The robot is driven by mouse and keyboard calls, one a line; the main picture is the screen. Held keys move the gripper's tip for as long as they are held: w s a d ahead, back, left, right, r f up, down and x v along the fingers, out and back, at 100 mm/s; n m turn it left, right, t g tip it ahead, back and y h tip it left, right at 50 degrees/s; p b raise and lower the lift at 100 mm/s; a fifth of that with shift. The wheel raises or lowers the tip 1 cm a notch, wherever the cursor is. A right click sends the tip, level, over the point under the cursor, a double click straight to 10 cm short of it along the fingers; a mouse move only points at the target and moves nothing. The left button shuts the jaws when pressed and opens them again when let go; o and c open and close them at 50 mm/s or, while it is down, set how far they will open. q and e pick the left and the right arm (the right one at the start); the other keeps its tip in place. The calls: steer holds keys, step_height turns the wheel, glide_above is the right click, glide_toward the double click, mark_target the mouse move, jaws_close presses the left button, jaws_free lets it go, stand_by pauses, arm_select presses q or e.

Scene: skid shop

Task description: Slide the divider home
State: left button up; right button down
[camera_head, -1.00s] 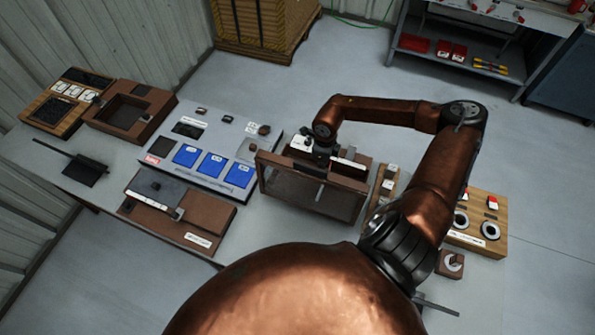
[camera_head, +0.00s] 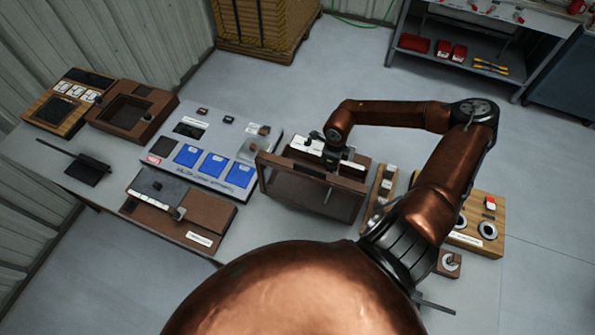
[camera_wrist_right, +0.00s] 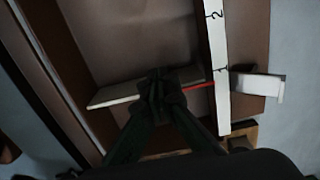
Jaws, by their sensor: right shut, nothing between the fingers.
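The divider (camera_wrist_right: 112,96) is a thin pale plate standing across the inside of an open-topped brown box in the right wrist view. A red line (camera_wrist_right: 203,86) runs from it to a white scale strip marked 1 and 2 (camera_wrist_right: 217,50). In the head view the box (camera_head: 270,168) has a clear front panel, and a thin upright edge shows through it. My right gripper (camera_wrist_right: 158,86) is shut with nothing between its fingers, and its tips are at the divider, hiding part of it. Whether they touch is unclear. My left gripper is not in view.
A white tab (camera_wrist_right: 258,85) sticks out beyond the scale strip. A grey panel with blue cards (camera_head: 212,166) stands left of the box. A narrow wooden block with switches (camera_head: 384,185) stands close on its right. My arm crosses the right side.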

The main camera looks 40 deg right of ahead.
steer(key=shift+s+d+p, duration=0.4)
steer(key=shift+s+p, duration=0.05)
steer(key=shift+s, duration=0.35)
steer(key=shift+s+d+p, duration=0.4)
steer(key=shift+s+p, duration=0.05)
steer(key=shift+s, duration=0.3)
steer(key=shift+s+d+p, duration=0.4)
steer(key=shift+s+p, duration=0.05)
steer(key=shift+s, duration=0.3)
steer(key=shift+w, duration=0.1)
steer(key=shift+w+a+b, duration=0.2)
steer(key=shift+w+b, duration=0.1)
step_height(320, 180, up, 8)
steer(key=p, duration=0.5)
stand_by(0.3)
stand_by(0.5)
